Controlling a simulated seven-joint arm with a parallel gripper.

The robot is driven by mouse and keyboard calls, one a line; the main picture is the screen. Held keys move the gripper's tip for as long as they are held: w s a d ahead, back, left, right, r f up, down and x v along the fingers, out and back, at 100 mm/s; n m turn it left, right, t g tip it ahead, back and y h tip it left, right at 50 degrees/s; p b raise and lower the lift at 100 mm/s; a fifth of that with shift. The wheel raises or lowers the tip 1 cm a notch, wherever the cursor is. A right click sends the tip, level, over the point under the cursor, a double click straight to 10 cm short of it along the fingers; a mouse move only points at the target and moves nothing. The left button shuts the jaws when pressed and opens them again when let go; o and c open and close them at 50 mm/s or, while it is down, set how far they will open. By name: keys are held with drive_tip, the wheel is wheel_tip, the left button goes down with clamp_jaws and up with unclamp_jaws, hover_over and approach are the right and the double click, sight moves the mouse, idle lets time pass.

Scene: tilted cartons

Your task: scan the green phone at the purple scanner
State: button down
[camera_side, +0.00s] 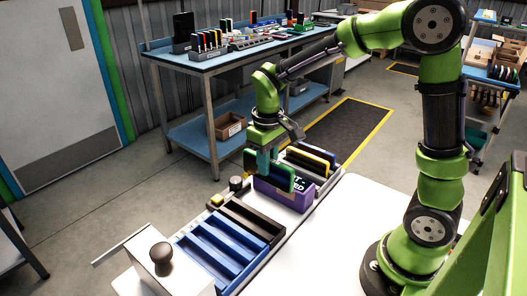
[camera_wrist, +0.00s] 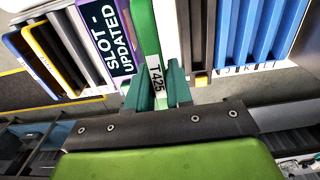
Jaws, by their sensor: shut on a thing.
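My gripper (camera_side: 268,160) is shut on the green phone (camera_side: 284,178) and holds it upright at the near-left side of the purple scanner (camera_side: 288,198). In the wrist view, my gripper's teal fingers (camera_wrist: 158,88) pinch the green phone (camera_wrist: 145,35) by its edge, where a white label reads T425. The purple scanner (camera_wrist: 90,12) lies just left of the phone there, with a dark panel lettered "SLOT - UPDATED". Whether phone and scanner touch, I cannot tell.
A rack with a yellow phone (camera_side: 311,157) stands behind the scanner. An empty black rack (camera_side: 252,219) and a blue slotted rack (camera_side: 218,252) stand in front. The white tabletop (camera_side: 340,235) at right is clear.

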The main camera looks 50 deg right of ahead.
sight(267, 182)
drive_tip(key=shift+f, duration=4.2)
drive_tip(key=shift+r, duration=3.05)
